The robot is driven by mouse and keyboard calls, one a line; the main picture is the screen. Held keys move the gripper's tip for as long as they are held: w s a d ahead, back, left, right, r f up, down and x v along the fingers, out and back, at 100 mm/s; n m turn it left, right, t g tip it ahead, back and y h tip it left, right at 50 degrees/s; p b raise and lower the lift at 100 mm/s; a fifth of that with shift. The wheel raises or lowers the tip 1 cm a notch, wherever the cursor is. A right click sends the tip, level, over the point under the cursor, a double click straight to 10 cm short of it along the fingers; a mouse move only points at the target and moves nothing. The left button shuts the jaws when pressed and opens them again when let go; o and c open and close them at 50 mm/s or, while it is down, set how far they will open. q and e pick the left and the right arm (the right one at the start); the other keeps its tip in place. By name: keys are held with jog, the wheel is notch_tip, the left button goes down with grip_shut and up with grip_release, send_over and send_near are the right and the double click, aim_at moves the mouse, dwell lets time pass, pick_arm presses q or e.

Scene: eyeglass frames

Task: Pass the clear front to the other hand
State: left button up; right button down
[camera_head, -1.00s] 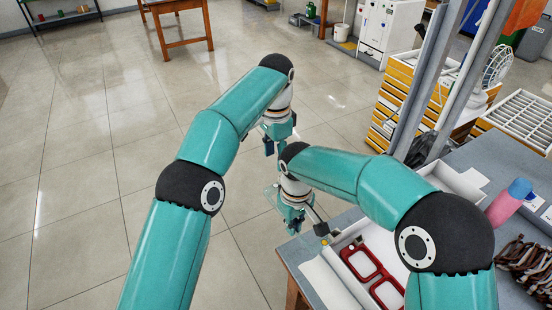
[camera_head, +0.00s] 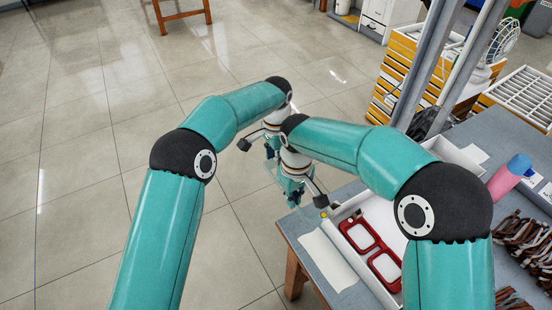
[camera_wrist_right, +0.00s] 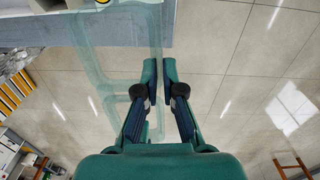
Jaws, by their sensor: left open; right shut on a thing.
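The clear front (camera_wrist_right: 83,55) is a see-through, faintly teal eyeglass frame. In the right wrist view it stretches up and left from the fingers of my right gripper (camera_wrist_right: 159,75), which is shut on its edge. In the head view my right gripper (camera_head: 293,196) hangs past the table's left corner, over the floor. My left gripper (camera_head: 271,152) is open, just above and left of the right one. The arms and wrists partly hide both grippers and most of the clear front there, so I cannot tell whether the left fingers touch it.
A white tray (camera_head: 337,217) on the grey table (camera_head: 298,222) holds a red front (camera_head: 384,262). A white sheet (camera_head: 327,262) lies beside it. A pink bottle (camera_head: 504,181) and brown temples (camera_head: 525,240) are at right. Open floor lies left of the table.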

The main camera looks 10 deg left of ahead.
pick_arm(q)
jog(key=shift+f, duration=0.1)
jog(key=shift+s, duration=0.1)
grip_shut()
pick_arm(e)
jog(key=shift+w, duration=0.1)
jog(key=c, duration=1.2)
grip_release()
jog(key=shift+r, duration=0.15)
notch_tip(320, 180, up, 12)
jog(key=shift+f, duration=0.2)
pick_arm(q)
jog(key=c, duration=0.8)
grip_release()
grip_shut()
